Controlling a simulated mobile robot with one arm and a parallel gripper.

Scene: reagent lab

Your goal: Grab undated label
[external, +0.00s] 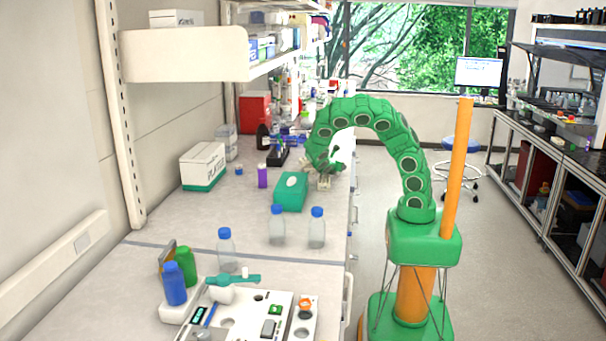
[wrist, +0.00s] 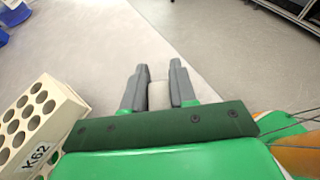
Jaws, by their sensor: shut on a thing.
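My gripper (wrist: 155,76) points forward over the pale bench top in the wrist view. Its two grey fingers are closed on a small pale piece (wrist: 158,95), which looks like a label. No writing or date on it can be made out. In the external view my gripper (external: 329,164) is low over the bench near its right edge, beyond the green box. The held piece is too small to pick out there.
A cream rack marked K62 (wrist: 38,128) stands close to my gripper's left. The bench edge runs just right of the fingers. A green tissue box (external: 290,192), clear blue-capped bottles (external: 317,228) and a purple-topped container (external: 262,177) stand on the bench.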

